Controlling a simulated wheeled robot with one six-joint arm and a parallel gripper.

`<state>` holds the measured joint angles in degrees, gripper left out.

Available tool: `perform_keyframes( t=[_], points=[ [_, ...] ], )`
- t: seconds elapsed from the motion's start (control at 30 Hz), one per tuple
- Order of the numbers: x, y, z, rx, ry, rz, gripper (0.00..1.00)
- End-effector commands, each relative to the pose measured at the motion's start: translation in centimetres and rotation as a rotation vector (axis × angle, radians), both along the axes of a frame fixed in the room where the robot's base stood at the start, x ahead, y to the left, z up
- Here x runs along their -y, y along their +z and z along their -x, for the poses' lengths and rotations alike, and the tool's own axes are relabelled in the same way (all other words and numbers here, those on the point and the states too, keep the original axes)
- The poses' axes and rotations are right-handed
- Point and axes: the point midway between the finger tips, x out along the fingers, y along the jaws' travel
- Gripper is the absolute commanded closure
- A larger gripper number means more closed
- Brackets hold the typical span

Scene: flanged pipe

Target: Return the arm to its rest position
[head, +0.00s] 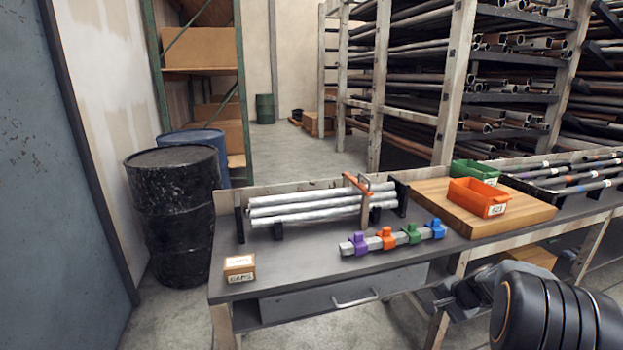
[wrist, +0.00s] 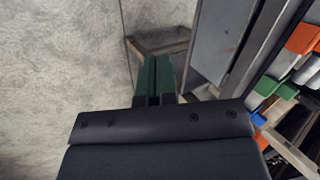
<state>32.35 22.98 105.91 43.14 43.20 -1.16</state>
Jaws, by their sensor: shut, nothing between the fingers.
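My arm (head: 555,312) shows at the lower right of the head view, in front of the workbench and below its top. My gripper (wrist: 157,62) shows in the wrist view with its two green fingers together and nothing between them. It hangs clear of the bench, with the concrete floor behind it. The fingertips cannot be made out clearly in the head view.
The workbench (head: 300,277) holds silver pipes (head: 305,207), a bar with coloured clamps (head: 388,238), a small box (head: 239,268), an orange bin (head: 478,198) and a green bin (head: 475,172). A drawer (head: 345,297) is below. Black drum (head: 172,215) stands left.

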Motion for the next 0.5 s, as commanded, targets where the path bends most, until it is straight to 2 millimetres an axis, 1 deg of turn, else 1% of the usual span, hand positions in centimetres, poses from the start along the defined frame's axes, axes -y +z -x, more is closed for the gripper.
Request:
perform_keyframes(
  t=[0.03,0.07,0.1,0.17,0.2,0.27,0.3,0.4,0.5],
  points=[
    [-2.3,3.1,1.9,-0.035,0.093,0.044,1.0],
    [-3.6,4.3,3.1,-0.059,0.148,0.071,1.0],
    [-5.2,5.8,4.8,-0.089,0.225,0.108,1.0],
    [-7.6,8.3,7.4,-0.128,0.339,0.172,1.0],
    [-9.0,10.2,9.2,-0.149,0.414,0.217,1.0],
    [-10.9,12.8,11.8,-0.174,0.523,0.288,1.0],
    [-12.0,14.5,13.5,-0.184,0.59,0.336,1.0],
    [-14.1,18.3,17.0,-0.191,0.731,0.448,1.0],
    [-15.6,21.5,19.4,-0.169,0.833,0.541,1.0]
  ],
)
